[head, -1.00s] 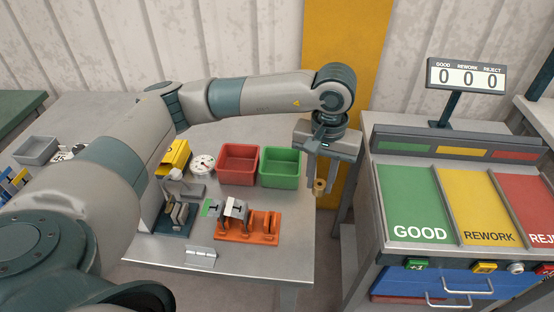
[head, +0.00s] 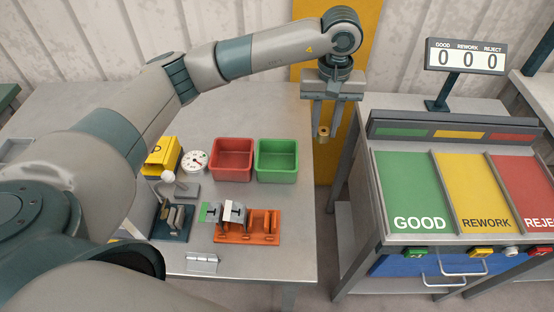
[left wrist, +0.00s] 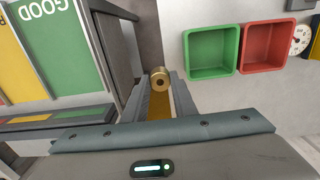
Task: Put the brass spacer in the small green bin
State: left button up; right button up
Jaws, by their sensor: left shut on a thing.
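The brass spacer (head: 323,132) is a small gold cylinder with a hole through it. My left gripper (head: 326,128) is shut on it and holds it in the air off the right edge of the table, over the gap between the table and the sorting station. In the left wrist view the spacer (left wrist: 160,79) sits between the fingertips (left wrist: 160,88). The small green bin (head: 277,160) stands on the table, left of the gripper in the head view, and looks empty. It also shows in the left wrist view (left wrist: 212,51). My right gripper is not in view.
A red bin (head: 232,160) stands left of the green bin. A dial gauge (head: 195,161), a yellow box (head: 161,157) and an orange rack (head: 247,237) with parts are on the table (head: 256,112). The sorting station (head: 413,197) with GOOD, REWORK and REJECT trays stands right.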

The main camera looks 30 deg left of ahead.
pick_arm(q)
jog(key=s+a+f+p, duration=0.1)
jog(key=s+a+f, duration=0.1)
jog(key=a, duration=0.1)
jog(key=s+a+f+p, duration=0.1)
jog(key=a+f+p, duration=0.1)
jog(key=a, duration=0.1)
jog(key=s+a+f+p, duration=0.2)
jog(key=a, duration=0.1)
jog(key=shift+s+a+f, duration=0.2)
jog(key=shift+s+a, duration=0.1)
jog(key=shift+s, duration=0.05)
jog(key=shift+f, duration=0.1)
jog(key=shift+f, duration=0.1)
jog(key=shift+f+p, duration=0.3)
jog(key=shift+p, duration=0.2)
notch_tip(320, 180, down, 3)
jog(key=shift+r+p, duration=0.1)
jog(key=shift+p, duration=0.7)
jog(key=shift+f, duration=0.2)
